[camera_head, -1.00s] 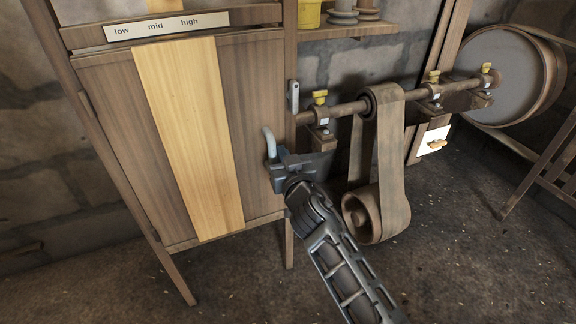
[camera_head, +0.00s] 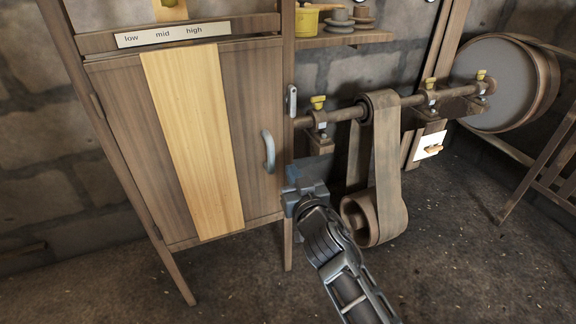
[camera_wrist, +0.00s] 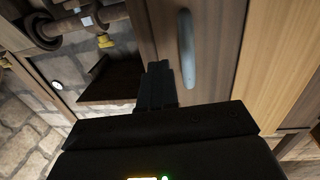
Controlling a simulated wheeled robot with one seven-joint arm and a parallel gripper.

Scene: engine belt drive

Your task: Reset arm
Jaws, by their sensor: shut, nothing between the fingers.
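My gripper (camera_head: 300,180) is in front of the right edge of the wooden cabinet, below and right of its grey door handle (camera_head: 268,151). A gap shows between them in the head view. In the wrist view my gripper's dark fingers (camera_wrist: 158,82) are together with nothing between them. The grey handle also shows in the wrist view (camera_wrist: 187,50), just right of the fingertips. The cabinet door (camera_head: 190,140), with a pale vertical panel, looks closed.
A belt (camera_head: 388,165) hangs from a shaft to a lower pulley (camera_head: 358,218), close to the right of my gripper. A large drum (camera_head: 500,84) is at the far right. A shelf (camera_head: 345,39) holds a yellow pot (camera_head: 306,20). The floor in front is open.

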